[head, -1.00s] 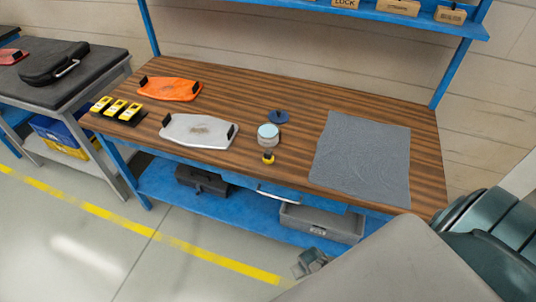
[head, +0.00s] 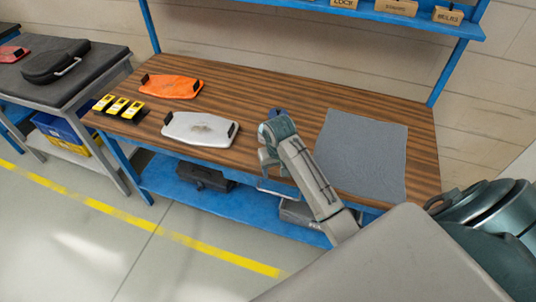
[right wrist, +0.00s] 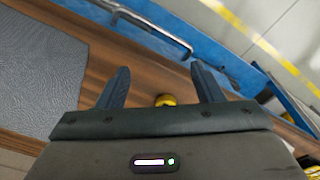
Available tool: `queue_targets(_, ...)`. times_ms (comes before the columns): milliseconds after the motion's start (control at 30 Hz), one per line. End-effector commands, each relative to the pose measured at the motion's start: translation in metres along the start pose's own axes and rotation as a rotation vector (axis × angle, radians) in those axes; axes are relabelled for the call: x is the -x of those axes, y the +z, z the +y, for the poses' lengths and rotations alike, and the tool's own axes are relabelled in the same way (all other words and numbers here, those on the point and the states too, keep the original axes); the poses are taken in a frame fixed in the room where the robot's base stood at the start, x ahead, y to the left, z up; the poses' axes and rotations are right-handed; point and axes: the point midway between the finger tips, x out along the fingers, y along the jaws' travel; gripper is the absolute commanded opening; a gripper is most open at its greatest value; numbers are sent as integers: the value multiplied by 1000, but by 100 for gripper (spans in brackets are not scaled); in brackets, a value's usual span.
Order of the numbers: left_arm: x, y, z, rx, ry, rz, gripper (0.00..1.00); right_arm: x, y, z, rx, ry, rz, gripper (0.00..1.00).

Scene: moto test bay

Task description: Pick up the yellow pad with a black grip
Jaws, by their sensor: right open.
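The yellow pad (right wrist: 165,100) shows in the right wrist view as a small rounded yellow piece, low between my fingers and partly cut off by the gripper body. Its black grip cannot be made out there. In the head view it is hidden behind my right arm. My right gripper (head: 270,160) is over the front edge of the wooden bench, pointing down. In the right wrist view my right gripper (right wrist: 161,72) has its two dark fingers wide apart with nothing held between them. My left gripper is not in view.
A grey mat (head: 362,155) lies right of my arm. A white board (head: 200,129), an orange board (head: 171,86) and several yellow devices (head: 118,106) are at left. A blue item (head: 277,113) sits just behind my gripper. A metal handle (right wrist: 165,35) runs along the bench front.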

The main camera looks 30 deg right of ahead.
Motion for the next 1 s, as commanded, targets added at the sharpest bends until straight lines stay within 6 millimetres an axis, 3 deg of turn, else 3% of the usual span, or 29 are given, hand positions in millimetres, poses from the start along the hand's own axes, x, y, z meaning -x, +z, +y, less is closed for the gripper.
queue_targets(300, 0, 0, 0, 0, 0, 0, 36, 34, -78, 0, -113, -9, -63, 61)
queue_targets(433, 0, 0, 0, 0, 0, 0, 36, 50, -103, 0, -155, -13, -90, 61)
queue_targets(600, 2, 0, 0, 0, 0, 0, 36, 53, -112, 1, -175, -15, -108, 61)
queue_targets(1000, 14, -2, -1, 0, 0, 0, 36, 3, -108, -1, -176, -16, -107, 61)
